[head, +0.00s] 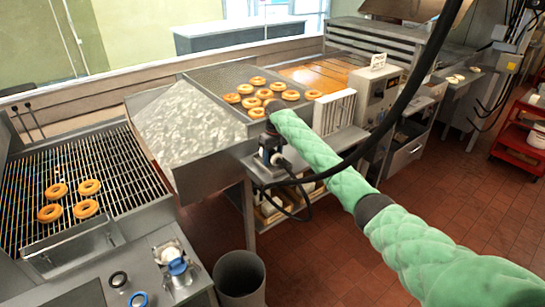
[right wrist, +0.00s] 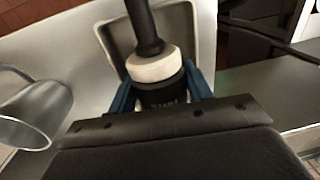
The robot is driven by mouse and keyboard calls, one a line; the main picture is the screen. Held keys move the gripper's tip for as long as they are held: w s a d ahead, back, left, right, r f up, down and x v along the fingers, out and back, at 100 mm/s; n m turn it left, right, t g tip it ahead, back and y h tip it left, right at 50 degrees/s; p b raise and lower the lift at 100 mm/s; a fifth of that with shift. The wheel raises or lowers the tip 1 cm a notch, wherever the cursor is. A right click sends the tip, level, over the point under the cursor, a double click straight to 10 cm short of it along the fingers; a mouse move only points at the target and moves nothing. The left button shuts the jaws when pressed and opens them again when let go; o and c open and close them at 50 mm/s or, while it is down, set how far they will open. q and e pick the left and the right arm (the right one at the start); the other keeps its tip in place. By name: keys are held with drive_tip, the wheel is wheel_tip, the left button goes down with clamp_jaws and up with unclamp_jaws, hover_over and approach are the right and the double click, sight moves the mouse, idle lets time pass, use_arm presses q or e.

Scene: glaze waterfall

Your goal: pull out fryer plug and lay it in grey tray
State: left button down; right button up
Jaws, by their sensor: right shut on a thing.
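My right gripper (head: 270,153) is at the end of the green-sleeved arm, over the bench end below the donut tray. In the right wrist view its blue fingers (right wrist: 160,92) are shut on the black fryer plug (right wrist: 163,98), one on each side. The plug has a pale collar, and a thick black cable runs from it away from the gripper. The grey tray (right wrist: 107,38), with a raised rim, shows behind the plug and cable; I cannot tell whether the plug touches it. In the head view the gripper largely hides the plug. My left gripper is not in view.
Donuts lie on a mesh tray (head: 213,77) and a wire rack (head: 130,165). A black cable (head: 311,207) hangs below the bench. A grey bin (head: 240,282) stands on the floor.

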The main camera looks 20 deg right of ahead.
drive_tip(key=shift+f, duration=0.1)
drive_tip(key=o, duration=1.3)
drive_tip(key=shift+o, duration=0.2)
drive_tip(key=shift+w+r+b, duration=0.1)
drive_tip(key=shift+r+b, duration=0.1)
drive_tip(key=shift+b, duration=0.1)
drive_tip(key=r+b, duration=0.2)
drive_tip(key=r, duration=0.3)
drive_tip(key=shift+d+r, duration=0.2)
drive_tip(key=shift+w+d+r+b, duration=0.15)
drive_tip(key=shift+r+b, duration=0.25)
drive_tip(key=shift+r, duration=0.4)
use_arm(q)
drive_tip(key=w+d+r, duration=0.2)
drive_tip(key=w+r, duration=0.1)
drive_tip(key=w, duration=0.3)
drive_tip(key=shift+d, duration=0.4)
use_arm(e)
drive_tip(key=shift+r, duration=0.2)
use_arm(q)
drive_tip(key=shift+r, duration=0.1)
